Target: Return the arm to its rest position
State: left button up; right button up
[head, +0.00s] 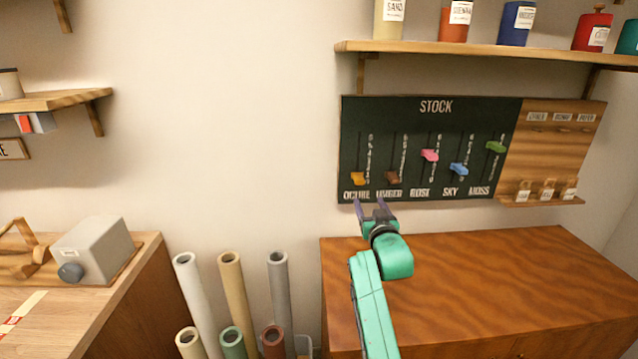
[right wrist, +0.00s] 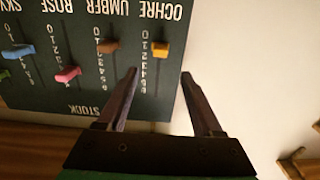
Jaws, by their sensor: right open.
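My right gripper (head: 370,203) is open and empty, its fingers pointing up at the lower left part of the STOCK board (head: 420,125). In the right wrist view the two fingers (right wrist: 160,74) are spread apart with nothing between them. The board appears upside down there. The ochre slider (head: 358,178) and the umber slider (head: 393,178) sit low on their scales, just above the fingertips in the head view. The pink rose slider (head: 430,155), blue sky slider (head: 459,169) and green moss slider (head: 495,147) sit higher. My left gripper is out of view.
A wooden cabinet (head: 500,280) stands below the board, its top clear. A shelf (head: 480,51) with several labelled jars is above. Several upright rolled tubes (head: 230,290) stand left of my arm. A grey box (head: 92,250) sits on the left bench.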

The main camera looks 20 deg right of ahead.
jog(key=s+a+f+n+g+y, duration=0.25)
jog(key=s+f+g, duration=0.45)
jog(key=s+f, duration=0.85)
jog(key=s+a+f+n+g+y, duration=0.1)
jog(key=s+a+f+g, duration=0.15)
jog(key=s, duration=0.45)
jog(key=s+a+f+n+g, duration=0.1)
jog(key=s+a+f+g, duration=0.15)
jog(key=s, duration=0.45)
jog(key=s+a+f+g+y, duration=0.1)
jog(key=s+a+f+g, duration=0.15)
jog(key=s, duration=0.45)
jog(key=s+f, duration=0.2)
jog(key=f, duration=1.1)
jog(key=s+f, duration=0.2)
jog(key=f, duration=1.1)
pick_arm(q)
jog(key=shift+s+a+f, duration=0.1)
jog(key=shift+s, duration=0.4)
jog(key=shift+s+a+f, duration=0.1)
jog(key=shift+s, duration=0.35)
pick_arm(e)
jog(key=s+d+f+g, duration=0.2)
jog(key=s+f, duration=1)
jog(key=s, duration=0.3)
jog(key=shift+d+n, duration=0.35)
jog(key=shift+d, duration=0.05)
